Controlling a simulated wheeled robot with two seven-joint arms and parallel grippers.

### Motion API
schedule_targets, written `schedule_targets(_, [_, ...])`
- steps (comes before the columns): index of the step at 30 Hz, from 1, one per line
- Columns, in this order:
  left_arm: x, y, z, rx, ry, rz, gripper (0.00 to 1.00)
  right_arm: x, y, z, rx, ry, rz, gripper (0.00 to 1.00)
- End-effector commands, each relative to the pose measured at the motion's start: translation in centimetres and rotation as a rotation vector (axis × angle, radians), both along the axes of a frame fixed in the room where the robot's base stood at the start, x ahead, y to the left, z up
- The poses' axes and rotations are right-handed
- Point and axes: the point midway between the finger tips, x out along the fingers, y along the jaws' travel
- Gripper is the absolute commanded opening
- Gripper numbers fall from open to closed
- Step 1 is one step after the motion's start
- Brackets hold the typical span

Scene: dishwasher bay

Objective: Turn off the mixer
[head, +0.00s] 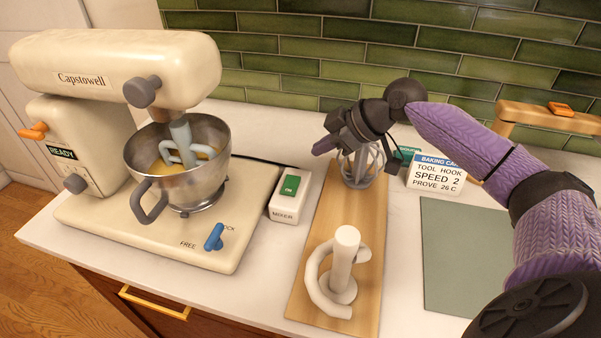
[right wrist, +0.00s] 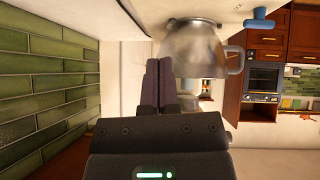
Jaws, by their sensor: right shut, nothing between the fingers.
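The cream stand mixer (head: 120,62) stands at the left in the head view, with a READY display and a grey attachment in its steel bowl (head: 205,178). The bowl holds something yellow. The white switch box labelled MIXER (head: 287,208) sits on the counter just right of the mixer base; its green top (head: 291,186) reads ON. My right gripper (head: 322,146) is shut and empty, above and to the right of the switch box and apart from it. In the right wrist view its fingers (right wrist: 159,80) are together, with the bowl (right wrist: 190,45) beyond. My left gripper is not in view.
A wooden board (head: 310,215) holds a whisk (head: 360,165) under my right gripper and a white dough hook (head: 343,265) in front. A baking card (head: 436,174), a wooden stand (head: 540,117) and a grey-green mat (head: 460,255) are at right. A blue lever (head: 214,237) is on the mixer base.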

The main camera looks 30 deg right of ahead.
Motion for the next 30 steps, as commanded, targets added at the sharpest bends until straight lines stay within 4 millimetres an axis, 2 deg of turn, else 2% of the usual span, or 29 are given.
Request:
schedule_targets(8, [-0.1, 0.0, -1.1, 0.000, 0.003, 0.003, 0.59, 3.7, 2.6, -4.5, 0.003, 0.000, 0.002, 0.00])
schedule_targets(12, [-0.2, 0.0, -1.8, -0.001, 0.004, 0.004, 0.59, 3.9, 2.3, -6.9, 0.000, 0.004, -0.001, 0.00])
schedule_targets(15, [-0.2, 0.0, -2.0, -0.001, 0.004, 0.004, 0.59, 3.9, 2.1, -7.9, -0.001, 0.004, -0.001, 0.00])
schedule_targets(30, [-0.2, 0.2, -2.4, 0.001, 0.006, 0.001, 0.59, 4.1, 2.0, -9.0, 0.000, 0.003, -0.001, 0.00])
